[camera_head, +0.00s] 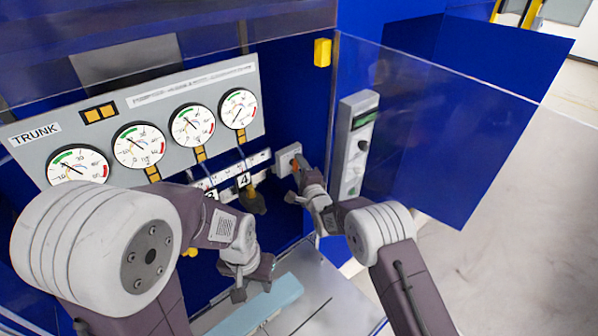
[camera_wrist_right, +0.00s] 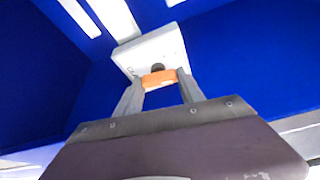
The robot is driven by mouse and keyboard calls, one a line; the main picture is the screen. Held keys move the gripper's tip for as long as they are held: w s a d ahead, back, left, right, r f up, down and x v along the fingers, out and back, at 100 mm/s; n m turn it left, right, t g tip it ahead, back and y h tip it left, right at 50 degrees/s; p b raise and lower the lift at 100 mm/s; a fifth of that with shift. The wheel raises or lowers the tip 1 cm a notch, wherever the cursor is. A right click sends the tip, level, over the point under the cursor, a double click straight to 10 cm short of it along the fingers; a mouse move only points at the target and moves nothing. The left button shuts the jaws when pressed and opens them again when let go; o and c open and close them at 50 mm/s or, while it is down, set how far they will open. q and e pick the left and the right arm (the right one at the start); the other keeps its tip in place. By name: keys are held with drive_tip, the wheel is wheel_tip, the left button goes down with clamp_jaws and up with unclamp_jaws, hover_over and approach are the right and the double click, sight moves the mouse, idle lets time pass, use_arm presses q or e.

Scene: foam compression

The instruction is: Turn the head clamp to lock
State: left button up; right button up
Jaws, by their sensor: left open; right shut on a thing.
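The head clamp is an orange handle (camera_wrist_right: 159,79) on a white box (camera_wrist_right: 150,49) on the blue cabinet wall. In the head view the white box (camera_head: 287,160) sits right of the gauge panel, and the orange handle (camera_head: 296,165) is partly hidden by my gripper. My right gripper (camera_head: 299,167) is shut on the orange handle; in the right wrist view its two fingers (camera_wrist_right: 158,88) flank the handle. The handle lies roughly level across the fingers there. My left gripper (camera_head: 252,284) is open and empty, pointing down above the light-blue block at the bottom.
A grey gauge panel (camera_head: 130,108) marked TRUNK carries several dials. A grey control box (camera_head: 354,145) stands right of my right gripper, beside a blue see-through door panel (camera_head: 440,120). A light-blue block (camera_head: 258,308) lies on a metal plate (camera_head: 325,300). Valve handles (camera_head: 253,200) hang under the panel.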

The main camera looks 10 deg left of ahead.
drive_tip(key=shift+f, duration=0.2)
drive_tip(key=o, duration=1.3)
drive_tip(key=shift+s, duration=0.1)
drive_tip(key=shift+o, duration=0.3)
drive_tip(key=shift+s+r, duration=0.1)
drive_tip(key=shift+r, duration=0.1)
